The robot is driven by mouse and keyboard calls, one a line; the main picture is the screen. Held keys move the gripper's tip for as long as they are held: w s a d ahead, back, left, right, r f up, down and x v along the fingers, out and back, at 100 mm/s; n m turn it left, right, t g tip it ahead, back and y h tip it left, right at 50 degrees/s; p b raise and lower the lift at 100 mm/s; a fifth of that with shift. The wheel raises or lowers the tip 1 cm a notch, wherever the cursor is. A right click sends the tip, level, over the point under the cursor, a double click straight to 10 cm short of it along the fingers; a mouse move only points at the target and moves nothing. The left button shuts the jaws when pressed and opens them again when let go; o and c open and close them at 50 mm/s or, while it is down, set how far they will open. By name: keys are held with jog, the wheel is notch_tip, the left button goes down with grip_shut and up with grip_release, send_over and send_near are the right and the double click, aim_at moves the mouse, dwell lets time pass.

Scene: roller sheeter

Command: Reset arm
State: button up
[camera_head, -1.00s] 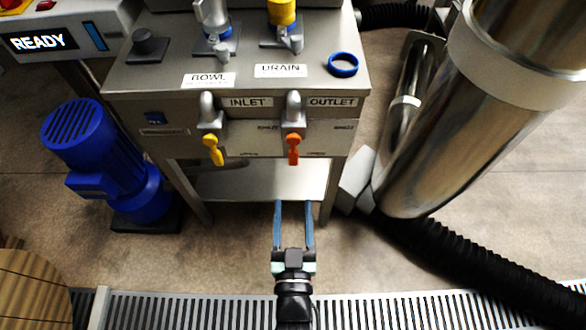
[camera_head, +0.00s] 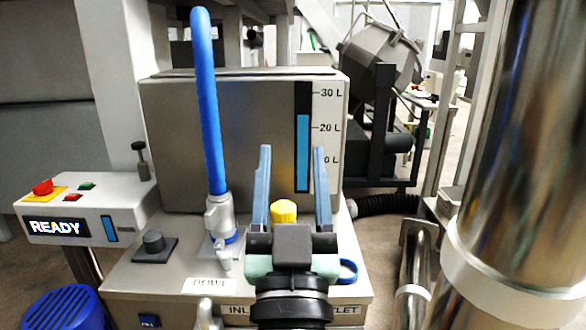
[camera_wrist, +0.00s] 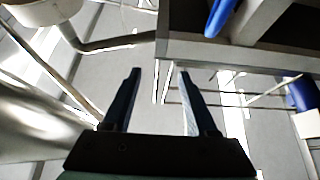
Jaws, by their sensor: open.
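My gripper (camera_head: 292,185) is open, its two blue fingers apart and pointing up in the head view. Nothing shows held between them. In that view it stands in front of the grey tank (camera_head: 240,130) with the level gauge, and the yellow cap (camera_head: 284,212) shows between and behind the fingers. In the wrist view the open fingers (camera_wrist: 158,95) also show, with only distant structure beyond them. My wrist hides part of the machine's front panel.
A blue hose (camera_head: 206,100) rises from the bowl valve (camera_head: 219,218). A control box (camera_head: 85,208) reading READY is at left. A large shiny metal cylinder (camera_head: 520,150) stands at right. A blue ring (camera_head: 348,271) lies beside my wrist.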

jog(key=s+r+t, duration=0.2)
jog(key=s+r, duration=0.4)
jog(key=r, duration=0.3)
jog(key=s+r+t, duration=0.1)
jog(key=s+r, duration=0.5)
jog(key=r, duration=0.3)
notch_tip(320, 180, up, 24)
jog(key=w+p, duration=0.1)
jog(key=p, duration=2.4)
jog(key=shift+r+p, duration=0.25)
jog(key=shift+p, duration=0.15)
jog(key=shift+r, duration=0.1)
jog(key=shift+c, duration=0.7)
jog(key=shift+s, duration=0.1)
